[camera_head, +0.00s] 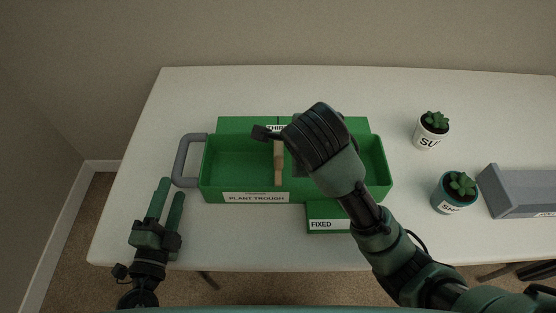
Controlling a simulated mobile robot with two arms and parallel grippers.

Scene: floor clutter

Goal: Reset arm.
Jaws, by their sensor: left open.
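My left gripper (168,200) is at the lower left, over the table's front left corner. Its two green fingers point away from me, apart, with nothing between them. My right arm reaches in from the lower right, and its thick dark wrist is above the green plant trough (222,197). The right gripper's fingers are hidden behind that wrist, so their state does not show. The trough has a grey handle (181,160) on its left side and a label on its front. A tan wooden piece (278,170) stands inside it near the middle.
Two potted succulents, one white (430,139) and one teal (449,203), and a grey box (515,206) stand at right. The table's far left is clear.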

